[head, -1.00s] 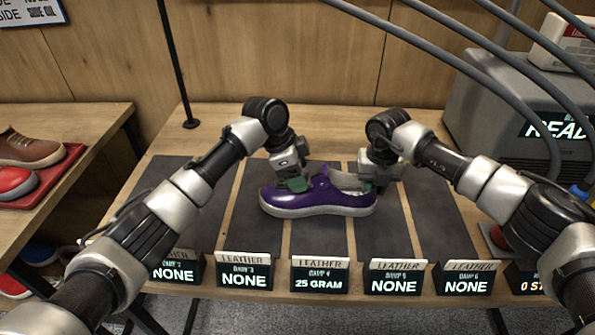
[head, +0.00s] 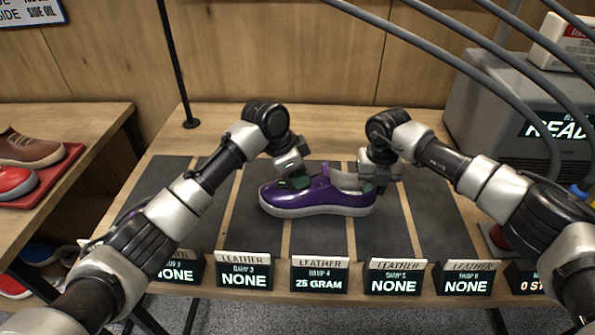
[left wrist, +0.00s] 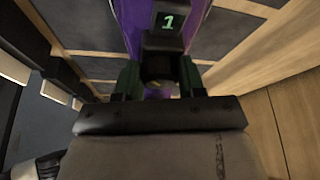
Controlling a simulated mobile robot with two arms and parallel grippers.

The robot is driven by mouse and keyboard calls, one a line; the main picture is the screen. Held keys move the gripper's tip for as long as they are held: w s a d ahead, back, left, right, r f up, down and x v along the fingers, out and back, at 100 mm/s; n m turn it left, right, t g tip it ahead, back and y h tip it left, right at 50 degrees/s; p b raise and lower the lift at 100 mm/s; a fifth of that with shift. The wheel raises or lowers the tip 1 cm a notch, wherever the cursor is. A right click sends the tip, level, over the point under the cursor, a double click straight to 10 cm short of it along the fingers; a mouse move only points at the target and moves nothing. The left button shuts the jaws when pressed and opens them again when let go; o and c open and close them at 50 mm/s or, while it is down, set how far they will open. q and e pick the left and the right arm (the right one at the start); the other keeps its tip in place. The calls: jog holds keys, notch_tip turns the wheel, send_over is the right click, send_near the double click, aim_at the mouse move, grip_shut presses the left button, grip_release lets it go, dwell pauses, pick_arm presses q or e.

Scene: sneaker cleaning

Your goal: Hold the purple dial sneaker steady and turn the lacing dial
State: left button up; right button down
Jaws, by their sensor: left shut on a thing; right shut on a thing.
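The purple sneaker (head: 318,196) with a pale sole stands upright on the dark mats at the table's middle, toe to the left. My left gripper (head: 293,183) comes down on its front upper. In the left wrist view its two green fingers (left wrist: 158,78) are shut on the lacing dial (left wrist: 157,70), a rounded dark piece. The dial is hidden by the fingers in the head view. My right gripper (head: 372,186) is shut on the sneaker's heel end at the right.
Small signs stand along the table's front edge; the middle one (head: 319,278) reads 25 GRAM, several others NONE. A grey machine (head: 500,105) stands at the back right. A side table at left holds brown and red shoes on a red tray (head: 62,172). Mats beside the sneaker are bare.

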pick_arm(q)
jog(key=n, duration=0.2)
jog(key=n+t, duration=0.1)
jog(key=n, duration=0.1)
jog(key=shift+s+n+t+y, duration=0.1)
jog(key=shift+n+t+y, duration=0.2)
jog(key=shift+y, duration=0.1)
jog(key=n+t+y, duration=0.1)
jog(key=n, duration=0.3)
jog(key=shift+d+n, duration=0.1)
jog(key=shift+n, duration=0.2)
jog(key=shift+y, duration=0.3)
jog(key=o, duration=0.9)
pick_arm(e)
jog(key=shift+r, duration=0.1)
pick_arm(q)
jog(key=shift+o, duration=0.2)
jog(key=shift+s, duration=0.1)
pick_arm(e)
jog(key=shift+a, duration=0.1)
pick_arm(q)
jog(key=shift+d, duration=0.1)
jog(key=shift+s+r, duration=0.1)
jog(key=shift+r, duration=0.15)
jog(key=v, duration=0.7)
jog(key=shift+a+r, duration=0.2)
jog(key=shift+a, duration=0.05)
